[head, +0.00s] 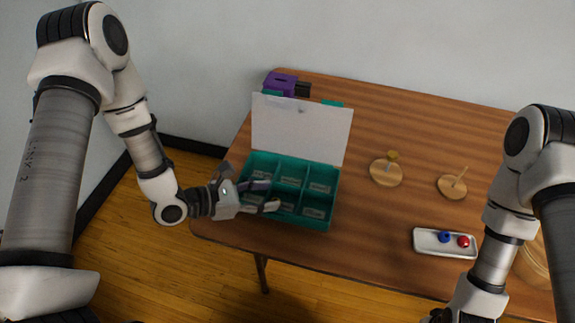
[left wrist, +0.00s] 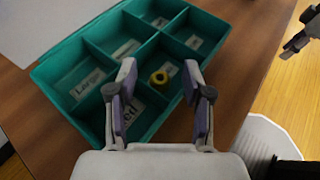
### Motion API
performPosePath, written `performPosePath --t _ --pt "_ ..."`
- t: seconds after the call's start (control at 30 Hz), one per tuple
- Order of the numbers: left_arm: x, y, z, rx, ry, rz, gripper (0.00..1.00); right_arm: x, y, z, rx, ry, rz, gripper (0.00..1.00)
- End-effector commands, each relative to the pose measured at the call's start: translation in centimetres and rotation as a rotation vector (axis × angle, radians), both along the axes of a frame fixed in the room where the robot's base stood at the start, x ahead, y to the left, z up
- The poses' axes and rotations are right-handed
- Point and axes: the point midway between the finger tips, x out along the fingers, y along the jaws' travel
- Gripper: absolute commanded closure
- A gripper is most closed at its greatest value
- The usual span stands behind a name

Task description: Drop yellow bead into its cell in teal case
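The teal case (head: 262,159) stands on the wooden table with its lid up and several labelled cells inside. My left gripper (head: 271,196) is over the front-left part of the case. In the left wrist view its fingers (left wrist: 163,88) are spread apart with nothing clamped between them. The fingers hide this bead in the head view. My right gripper (head: 440,315) is mostly cut off at the bottom edge.
A round wooden peg stand (head: 385,174) carries a yellowish piece (head: 393,156) on its peg; another peg stand (head: 452,187) is bare. A white tray (head: 427,249) holds a blue bead (head: 444,237) and a red bead (head: 463,241). A purple object (head: 281,83) is behind the case.

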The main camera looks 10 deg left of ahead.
Motion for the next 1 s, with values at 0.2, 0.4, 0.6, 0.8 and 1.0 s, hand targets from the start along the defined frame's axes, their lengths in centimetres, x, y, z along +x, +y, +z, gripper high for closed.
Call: performPosePath --t 0.2,0.4,0.6,0.8,1.0 --pt "0.0 0.0 0.0 0.000 0.002 -0.001 0.44 0.0 0.0 0.0 0.000 0.000 0.000 0.60" --pt "-0.4 0.7 0.3 0.000 0.002 0.004 0.44 0.0 0.0 0.0 0.000 0.000 0.000 0.60" --pt "-2.0 3.1 1.6 -0.005 0.000 0.010 0.44 0.0 0.0 0.0 0.000 0.000 0.000 0.60" --pt "-3.6 5.4 2.8 -0.005 -0.002 0.009 0.44 0.0 0.0 0.0 0.000 0.000 0.000 0.60" --pt "-4.9 7.1 3.7 -0.006 -0.004 0.009 0.44 0.0 0.0 0.0 0.000 0.000 0.000 0.60"
